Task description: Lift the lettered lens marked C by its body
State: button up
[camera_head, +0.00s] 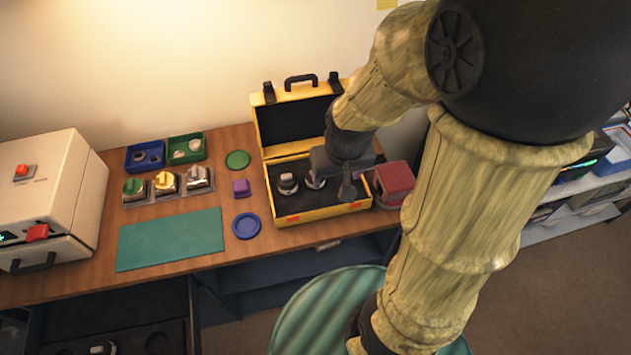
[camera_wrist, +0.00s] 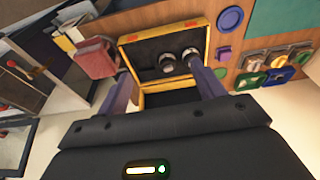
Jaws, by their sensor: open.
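An open yellow case (camera_head: 322,212) with a dark lining stands on the wooden bench, its lid up at the back. Two dark lenses with pale tops are in it: a left lens (camera_head: 287,184) and a right lens (camera_head: 314,183). Both also show in the wrist view, one near the middle (camera_wrist: 167,63) and one by the right finger (camera_wrist: 189,53). I cannot read any letter, so I cannot tell which is C. My gripper (camera_wrist: 160,68) is open and empty, above the case. In the head view it partly covers the case's right side.
A red box (camera_head: 394,184) stands right of the case. Left of it lie a purple block (camera_head: 241,188), a blue disc (camera_head: 246,226) and a green disc (camera_head: 238,160). A teal mat (camera_head: 168,239) is bare. The raised lid (camera_head: 297,122) stands behind my gripper.

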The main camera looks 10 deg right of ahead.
jog(key=w+f+b, duration=0.5)
jog(key=w+f, duration=0.3)
jog(key=w, duration=0.5)
jog(key=shift+w, duration=0.35)
jog(key=shift+f, duration=0.1)
jog(key=p+x, duration=0.1)
jog(key=x, duration=1.1)
jog(key=shift+w+f, duration=0.1)
jog(key=shift+w, duration=0.1)
jog(key=shift+w+p+x, duration=0.15)
jog(key=shift+p+x, duration=0.35)
jog(key=shift+x, duration=0.8)
jog(key=shift+w+p+x, duration=0.15)
jog(key=shift+p+x, duration=0.35)
jog(key=shift+x, duration=0.75)
